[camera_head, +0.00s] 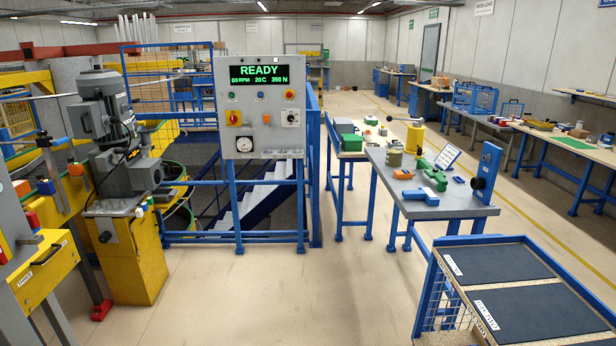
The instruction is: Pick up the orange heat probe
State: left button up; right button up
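A small orange object (403,174) lies on the grey top of the blue-legged workbench (440,204) right of centre, near the bench's left edge. It is too small to tell for certain whether it is the heat probe. Another orange piece (76,169) is on the yellow machine at the left. Neither of my grippers is in view.
A rack with dark mats (492,262) is at front right. The floor (290,290) in front is clear.

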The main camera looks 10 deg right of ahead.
aim_at(398, 175)
jog(key=i+j+z, duration=0.1)
jog(key=i+z, duration=0.2)
jog(key=i, duration=1.4)
jog(key=i+z, duration=0.4)
jog(key=i+j+z, duration=0.25)
jog(key=i+z, duration=0.15)
jog(key=i, duration=0.15)
jog(key=i+z, duration=0.3)
jog(key=z, duration=0.15)
jog(key=i+j+z, duration=0.1)
jog(key=i+z, duration=0.2)
jog(key=z, duration=0.15)
jog(key=i+j+z, duration=0.2)
jog(key=z, duration=0.3)
jog(key=i, duration=0.1)
